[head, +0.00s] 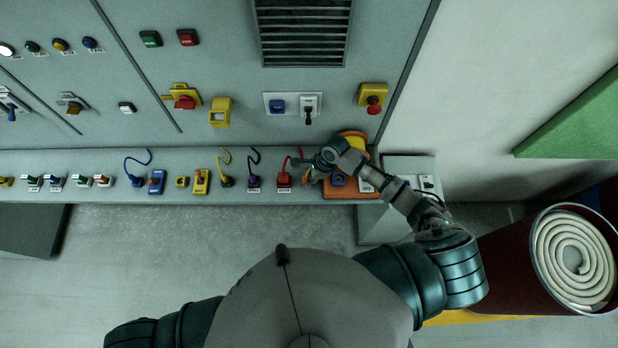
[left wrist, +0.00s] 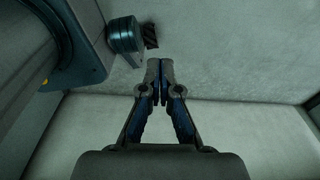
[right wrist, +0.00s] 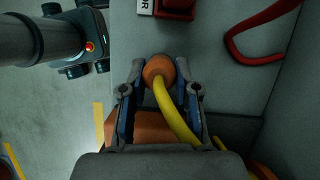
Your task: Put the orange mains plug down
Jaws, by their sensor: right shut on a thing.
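The orange mains plug (right wrist: 158,69) sits between the fingertips of my right gripper (right wrist: 160,78), which is shut on it. A yellow cable (right wrist: 176,117) runs from the plug back under the wrist. In the head view my right gripper (head: 310,170) is over the grey ledge (head: 318,159), between a red socket (head: 284,180) and an orange block (head: 352,192). Its fingers largely hide the plug there. I cannot tell whether the plug touches the ledge. My left gripper (left wrist: 160,72) is empty, its fingertips together; it is hidden in the head view.
A red cable (right wrist: 250,38) lies near the right gripper. A grey box (head: 388,226) and a hose drum (head: 520,262) stand at right.

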